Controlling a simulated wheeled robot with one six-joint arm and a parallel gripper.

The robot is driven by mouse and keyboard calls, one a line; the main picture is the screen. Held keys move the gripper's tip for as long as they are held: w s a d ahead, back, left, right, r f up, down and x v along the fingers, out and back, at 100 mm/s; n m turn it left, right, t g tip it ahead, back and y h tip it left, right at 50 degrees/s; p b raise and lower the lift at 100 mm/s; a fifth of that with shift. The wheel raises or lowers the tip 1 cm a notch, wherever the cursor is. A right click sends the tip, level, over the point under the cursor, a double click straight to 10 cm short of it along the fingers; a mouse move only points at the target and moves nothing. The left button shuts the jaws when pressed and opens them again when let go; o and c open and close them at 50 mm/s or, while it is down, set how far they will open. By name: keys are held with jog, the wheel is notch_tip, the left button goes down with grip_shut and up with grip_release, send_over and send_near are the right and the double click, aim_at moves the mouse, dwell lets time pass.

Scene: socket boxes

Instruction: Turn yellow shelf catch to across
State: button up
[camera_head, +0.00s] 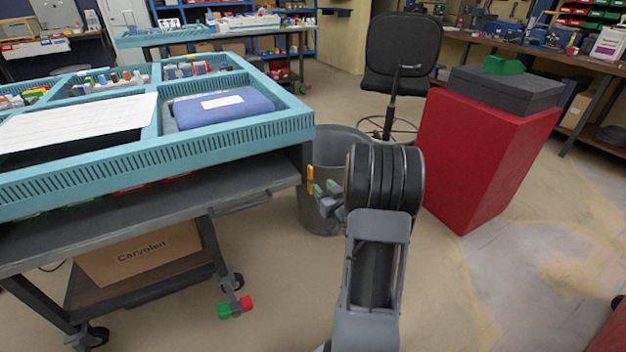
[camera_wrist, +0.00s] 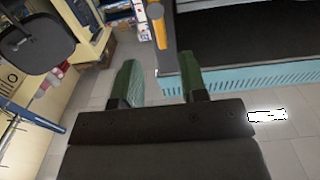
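The yellow shelf catch (camera_head: 310,178) shows in the head view as a short upright bar by the right end of the teal-topped shelf cart. In the wrist view the yellow catch (camera_wrist: 157,24) is at the top, beside a dark post at the corner of the shelf. My gripper (camera_head: 325,188) is just right of the catch in the head view, pointing left at it. In the wrist view my gripper (camera_wrist: 158,78) has its two green fingers apart with nothing between them. The catch lies beyond the fingertips, apart from them.
The teal tray (camera_head: 255,130) on the cart holds a blue case (camera_head: 220,106) and several small items. A grey bin (camera_head: 345,140) stands behind my gripper. A red pedestal (camera_head: 485,150) and a black chair (camera_head: 402,50) are to the right.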

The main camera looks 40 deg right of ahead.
aim_at(312, 175)
jog(key=w, duration=0.5)
jog(key=w+d+b, duration=0.1)
jog(key=w, duration=0.1)
jog(key=shift+w, duration=0.15)
grip_shut()
